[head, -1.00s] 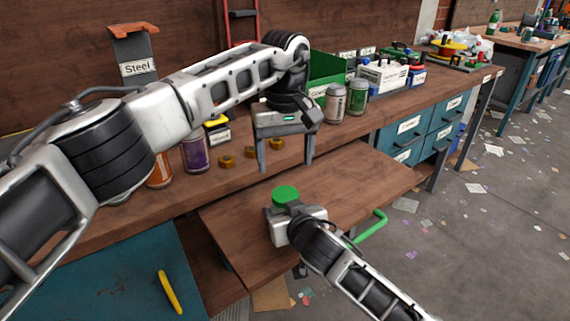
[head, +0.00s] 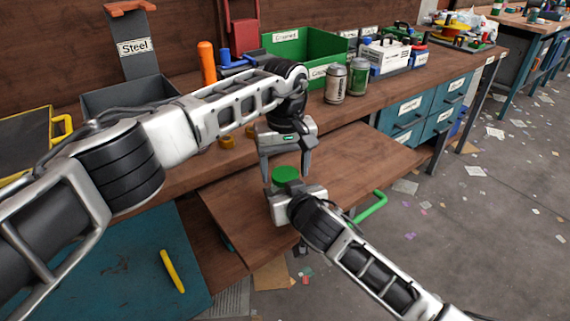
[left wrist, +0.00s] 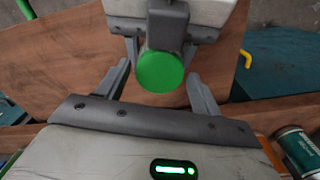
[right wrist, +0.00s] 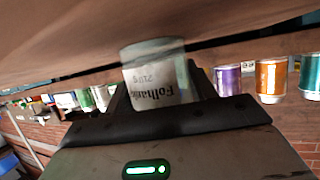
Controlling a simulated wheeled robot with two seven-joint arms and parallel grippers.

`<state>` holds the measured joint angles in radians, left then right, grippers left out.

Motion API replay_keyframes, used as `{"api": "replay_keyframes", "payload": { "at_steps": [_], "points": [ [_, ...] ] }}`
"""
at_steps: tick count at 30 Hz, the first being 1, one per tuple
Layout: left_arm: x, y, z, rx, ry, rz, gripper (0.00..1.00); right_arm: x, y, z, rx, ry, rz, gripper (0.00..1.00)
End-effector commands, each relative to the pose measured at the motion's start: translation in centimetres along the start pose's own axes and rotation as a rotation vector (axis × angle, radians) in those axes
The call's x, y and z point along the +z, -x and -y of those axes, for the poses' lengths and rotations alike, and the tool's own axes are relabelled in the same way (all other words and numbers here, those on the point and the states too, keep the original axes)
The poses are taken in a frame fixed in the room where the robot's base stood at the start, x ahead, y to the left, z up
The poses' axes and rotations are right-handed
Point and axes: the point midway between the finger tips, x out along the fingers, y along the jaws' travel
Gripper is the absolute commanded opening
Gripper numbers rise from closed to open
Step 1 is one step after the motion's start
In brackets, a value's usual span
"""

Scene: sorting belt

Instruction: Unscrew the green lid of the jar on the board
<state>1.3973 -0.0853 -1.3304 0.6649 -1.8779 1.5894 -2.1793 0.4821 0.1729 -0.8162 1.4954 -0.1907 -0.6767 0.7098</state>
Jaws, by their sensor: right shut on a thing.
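The jar's green lid (head: 286,174) is round and faces up over the brown wooden board (head: 345,165); it also shows in the left wrist view (left wrist: 160,72). The jar's body is hidden in the head view behind my right gripper (head: 287,190). In the right wrist view the clear jar (right wrist: 155,82) with a pale printed label sits between the fingers, which are shut on it. My left gripper (head: 286,170) is open and points down just above the lid. Its fingers (left wrist: 160,75) stand apart on either side of the lid, with gaps, not visibly touching it.
A green handle (head: 370,207) is at the board's right edge. On the bench behind stand a silver can (head: 335,84), a green can (head: 358,78), a green bin (head: 310,50) and a grey bin labelled Steel (head: 130,95). The board's right part is clear.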

Motion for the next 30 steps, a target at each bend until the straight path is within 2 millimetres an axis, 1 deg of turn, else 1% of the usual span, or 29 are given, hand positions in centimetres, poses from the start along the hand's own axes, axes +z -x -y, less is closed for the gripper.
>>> {"api": "replay_keyframes", "payload": {
  "at_steps": [1,2,3,4,11,14,17,21,24,27,30],
  "points": [
    [0.01,0.01,-0.02,0.000,0.000,0.000,0.50,0.07,-0.01,-0.03,0.001,0.000,0.002,0.00],
    [0.01,0.01,-0.02,0.000,0.000,0.000,0.42,0.07,-0.01,-0.03,0.001,0.000,0.002,0.00],
    [0.01,0.02,-0.02,0.000,0.000,0.000,0.31,0.07,-0.01,-0.04,0.001,0.000,0.002,0.00],
    [0.01,0.02,-0.02,0.000,0.000,0.000,0.23,0.07,-0.01,-0.04,0.001,0.000,0.002,0.00],
    [0.02,0.03,-0.02,0.000,0.001,0.000,0.21,0.08,-0.01,-0.05,0.001,0.000,0.002,0.00],
    [0.02,0.04,0.00,0.000,0.045,0.000,0.21,0.08,-0.01,-0.05,0.001,0.000,0.002,0.00],
    [0.02,0.06,0.00,0.000,0.193,0.001,0.21,0.08,-0.02,-0.06,0.002,0.000,0.002,0.00],
    [0.02,0.09,0.00,0.000,0.498,0.000,0.21,0.09,-0.02,-0.07,0.002,0.000,0.002,0.00],
    [0.02,0.12,-0.01,0.001,0.686,0.000,0.21,0.09,-0.02,-0.07,0.002,0.000,0.002,0.00],
    [0.03,0.12,-0.01,0.000,0.815,0.000,0.21,0.09,-0.02,-0.07,0.002,-0.001,0.002,0.00],
    [0.05,0.11,-0.01,0.000,0.873,0.001,0.21,0.09,-0.02,-0.08,0.002,0.000,0.002,0.00]
  ]
}}
